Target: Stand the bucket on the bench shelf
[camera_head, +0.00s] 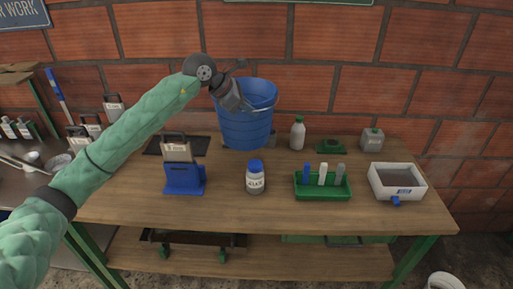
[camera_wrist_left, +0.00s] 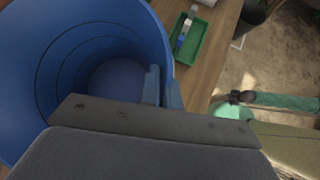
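The blue bucket (camera_head: 243,128) is upright at the back of the wooden bench (camera_head: 225,208), in front of the brick wall. I cannot tell whether its base touches the bench top. My left gripper (camera_head: 246,104) is at the bucket's rim. In the left wrist view its two fingers (camera_wrist_left: 162,88) are close together at the wall of the bucket (camera_wrist_left: 60,50), one inside and one outside, and look shut on it. The bench's lower shelf (camera_head: 290,262) shows below the top. My right gripper is not in view.
On the bench are a blue stand (camera_head: 184,180), a blue-capped jar (camera_head: 255,180), a green tray (camera_head: 322,190), a white box (camera_head: 398,180) and a white bottle (camera_head: 297,134). A dark rail-like item (camera_head: 190,240) lies on the lower shelf's left. The lower shelf's middle front looks clear.

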